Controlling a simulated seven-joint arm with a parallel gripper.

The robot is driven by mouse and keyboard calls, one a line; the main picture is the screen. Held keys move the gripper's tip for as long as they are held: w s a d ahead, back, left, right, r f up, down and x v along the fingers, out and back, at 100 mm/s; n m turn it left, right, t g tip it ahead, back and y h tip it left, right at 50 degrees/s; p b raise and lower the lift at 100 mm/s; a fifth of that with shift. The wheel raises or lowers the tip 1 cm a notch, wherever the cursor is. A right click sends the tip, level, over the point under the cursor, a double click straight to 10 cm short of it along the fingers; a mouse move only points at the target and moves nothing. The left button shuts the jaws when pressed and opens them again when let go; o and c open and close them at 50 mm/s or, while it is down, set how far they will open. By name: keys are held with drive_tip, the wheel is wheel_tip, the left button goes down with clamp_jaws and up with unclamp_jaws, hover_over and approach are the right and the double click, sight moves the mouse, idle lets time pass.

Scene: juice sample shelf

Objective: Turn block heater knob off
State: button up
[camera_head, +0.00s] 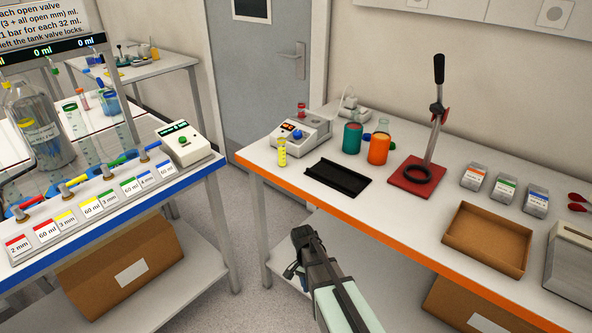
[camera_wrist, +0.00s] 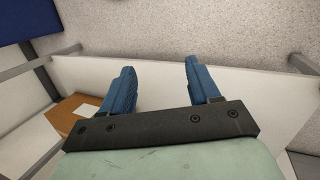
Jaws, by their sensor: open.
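The block heater (camera_head: 297,135) is a white box at the back left of the orange-edged table, with a red lit display on its sloped front. Its round blue knob (camera_head: 296,135) sits beside the display; I cannot tell its setting. A red-capped vial (camera_head: 301,110) stands in its top. My gripper (camera_head: 302,238) is in front of the table's edge, low and well away from the heater. In the wrist view my gripper (camera_wrist: 157,75) has its two blue fingers spread apart with nothing between them, over the floor and a lower shelf.
A yellow cylinder (camera_head: 282,153), a black rack (camera_head: 338,180), a teal cup (camera_head: 352,138) and an orange cup (camera_head: 377,149) stand near the heater. A lever press (camera_head: 412,175) and a cardboard tray (camera_head: 487,239) are further right. The table's left front is clear.

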drive_tip(key=w+a+r+m+t, duration=0.1)
drive_tip(key=w+a+r+m, duration=0.4)
drive_tip(key=r, duration=0.8)
drive_tip(key=w+a+r+m+t, duration=0.1)
drive_tip(key=w+a+r, duration=0.1)
drive_tip(key=w+r, duration=0.75)
drive_tip(key=w+a+r+m+t, duration=0.1)
drive_tip(key=w+a+r+m, duration=0.25)
drive_tip(key=r, duration=1.15)
wheel_tip(320, 180, up, 14)
drive_tip(key=m+t, duration=0.3)
drive_tip(key=m, duration=0.3)
hover_over(296, 132)
drive_tip(key=s+a, duration=0.2)
drive_tip(key=s, duration=0.1)
drive_tip(key=shift+y, duration=0.4)
drive_tip(key=x, duration=1.3)
drive_tip(key=shift+d+f, duration=0.1)
drive_tip(key=shift+d, duration=0.15)
drive_tip(key=c, duration=1)
drive_tip(key=shift+c, duration=0.2)
